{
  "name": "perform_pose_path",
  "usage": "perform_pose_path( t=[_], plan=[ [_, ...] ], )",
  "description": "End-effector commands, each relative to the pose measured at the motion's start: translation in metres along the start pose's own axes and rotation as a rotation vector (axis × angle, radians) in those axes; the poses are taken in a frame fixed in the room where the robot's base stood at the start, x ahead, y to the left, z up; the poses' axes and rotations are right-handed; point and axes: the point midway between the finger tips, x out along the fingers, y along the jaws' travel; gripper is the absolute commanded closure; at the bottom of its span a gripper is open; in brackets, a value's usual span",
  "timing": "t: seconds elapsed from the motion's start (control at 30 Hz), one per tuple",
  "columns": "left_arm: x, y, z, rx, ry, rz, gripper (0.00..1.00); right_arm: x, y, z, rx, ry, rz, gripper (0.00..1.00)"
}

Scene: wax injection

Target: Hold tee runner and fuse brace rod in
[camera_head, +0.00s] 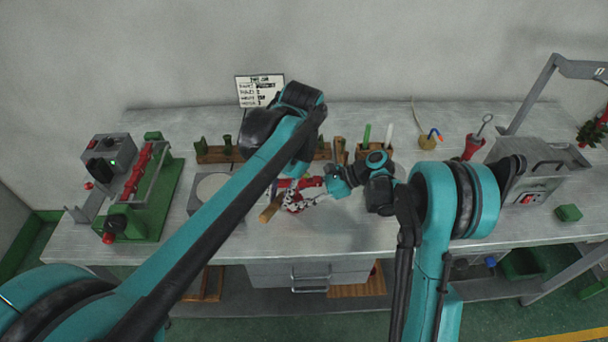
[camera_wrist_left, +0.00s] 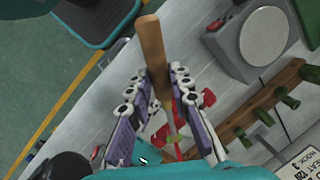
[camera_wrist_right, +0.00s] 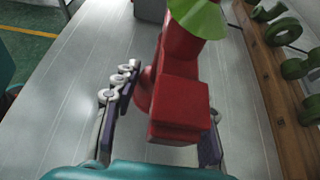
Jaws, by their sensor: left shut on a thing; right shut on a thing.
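My left gripper (camera_head: 294,197) is shut on a tool with a wooden handle (camera_wrist_left: 152,50). The handle sticks out beyond the fingers, and a thin shaft (camera_wrist_left: 170,118) runs back between them. My right gripper (camera_head: 340,182) is shut on a red blocky wax piece (camera_wrist_right: 180,105), which looks like the tee runner. In the right wrist view, a light green flared part (camera_wrist_right: 198,17) shows at its far end. Red also shows behind the tool in the left wrist view (camera_wrist_left: 207,97). The two grippers are close together over the table. I cannot pick out the brace rod or any joint.
A wooden rack with green pegs (camera_head: 215,153) stands behind the grippers. A green-based machine with a red roller (camera_head: 138,172) is at the left, beside a round-plated device (camera_head: 212,186). A grey box machine (camera_head: 535,165) stands at the right.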

Motion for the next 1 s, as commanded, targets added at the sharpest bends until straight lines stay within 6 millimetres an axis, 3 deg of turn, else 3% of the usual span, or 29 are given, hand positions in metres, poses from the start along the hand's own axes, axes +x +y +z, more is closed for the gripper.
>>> perform_pose_path(
  t=[0.17, 0.7, 1.0],
  plan=[
    [-0.001, 0.0, 0.002, 0.0, 0.001, 0.0, 1.0, 0.0, 0.0, -0.001, 0.0, 0.002, 0.001, 0.74],
    [-0.018, -0.003, 0.041, 0.0, 0.0, 0.0, 1.0, 0.0, 0.0, -0.001, 0.0, 0.002, 0.0, 0.74],
    [-0.019, -0.003, 0.043, 0.0, 0.0, 0.0, 1.0, 0.0, 0.0, -0.001, 0.0, 0.002, 0.001, 0.74]
  ],
)
